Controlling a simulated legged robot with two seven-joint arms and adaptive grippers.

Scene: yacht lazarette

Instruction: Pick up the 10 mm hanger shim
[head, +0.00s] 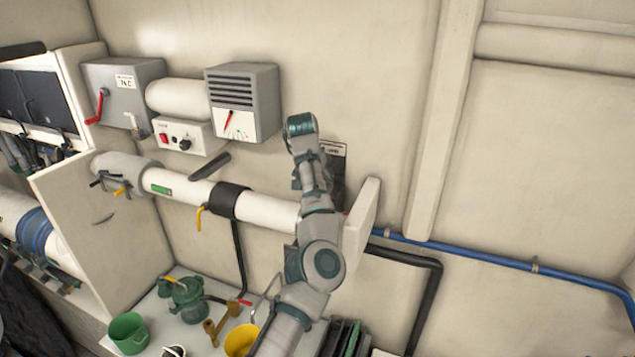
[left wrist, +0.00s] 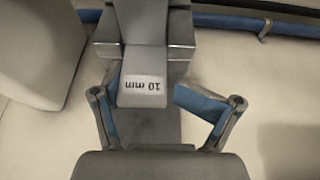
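The 10 mm hanger shim (left wrist: 143,101) is a grey block with a white label that reads upside down in the left wrist view. Its labelled end stands between the two blue-padded fingers of my left gripper (left wrist: 152,102). The gripper is open, with a narrow gap visible on each side of the shim. The shim's far end runs into a grey, stepped holder (left wrist: 107,38). In the head view my arm reaches up to the wall in front of a dark labelled panel (head: 338,168). I cannot make out the fingers or the shim there. My right gripper is not in view.
A white pipe (head: 270,212) runs along the wall left of my arm, below a grey gauge box (head: 243,100). A blue hose (head: 480,256) and a black pipe (head: 428,290) lie to the right. A bench below holds a green cup (head: 128,332) and a yellow cup (head: 240,340).

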